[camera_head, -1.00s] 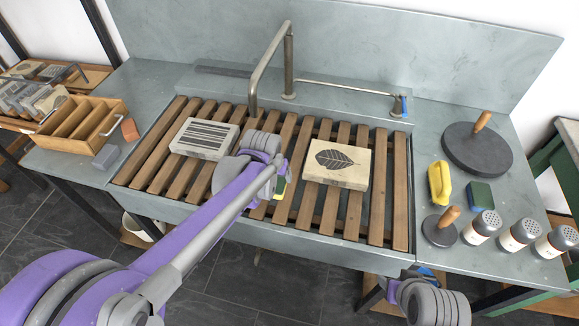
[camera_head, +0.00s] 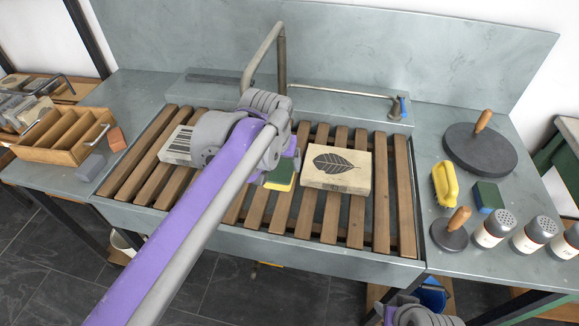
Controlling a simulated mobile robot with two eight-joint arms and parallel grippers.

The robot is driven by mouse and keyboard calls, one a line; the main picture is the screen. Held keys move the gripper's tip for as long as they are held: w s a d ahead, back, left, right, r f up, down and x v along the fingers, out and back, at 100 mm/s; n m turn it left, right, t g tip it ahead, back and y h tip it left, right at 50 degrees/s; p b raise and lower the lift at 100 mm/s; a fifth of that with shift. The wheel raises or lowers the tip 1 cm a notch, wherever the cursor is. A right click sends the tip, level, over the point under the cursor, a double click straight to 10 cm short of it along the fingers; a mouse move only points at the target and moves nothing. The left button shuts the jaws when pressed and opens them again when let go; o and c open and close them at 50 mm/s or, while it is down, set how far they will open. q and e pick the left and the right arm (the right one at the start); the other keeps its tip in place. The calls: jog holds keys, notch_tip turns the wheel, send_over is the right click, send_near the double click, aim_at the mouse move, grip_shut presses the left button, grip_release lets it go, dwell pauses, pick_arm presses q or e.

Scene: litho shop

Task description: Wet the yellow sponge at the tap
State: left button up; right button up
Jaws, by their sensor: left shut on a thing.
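The yellow sponge (camera_head: 281,178), with a dark green layer, is in my left gripper (camera_head: 287,160), over the wooden slats of the sink. My left gripper is shut on it, and its fingers are partly hidden by my wrist. The tap (camera_head: 261,52) stands at the back of the sink; my wrist hides the end of its spout. The sponge is in front of the tap and to its right. The tap's lever with a blue end (camera_head: 402,107) is at the back right. Part of my right arm shows at the bottom edge, but its fingers do not.
A leaf-patterned stone (camera_head: 337,171) lies on the slats right of the sponge. A striped stone (camera_head: 176,146) lies left, partly behind my arm.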

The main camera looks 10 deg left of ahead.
pick_arm(q)
jog(key=w+a+f, duration=0.1)
jog(key=w+a, duration=0.1)
jog(key=a, duration=0.2)
jog(key=w+a+f+b, duration=0.1)
jog(key=w+a, duration=0.1)
jog(key=a, duration=0.3)
jog(key=shift+w+a, duration=0.2)
jog(key=shift+w, duration=0.05)
pick_arm(e)
jog(key=shift+f, duration=0.75)
jog(key=shift+c, duration=0.2)
jog(key=m+t+h, duration=0.3)
jog(key=m+t, duration=1)
send_near(404, 105)
jog(key=w, duration=0.3)
jog(key=w+d, duration=0.1)
jog(key=w, duration=0.7)
jog(key=shift+d+f, duration=0.25)
jog(key=shift+d, duration=0.15)
grip_shut()
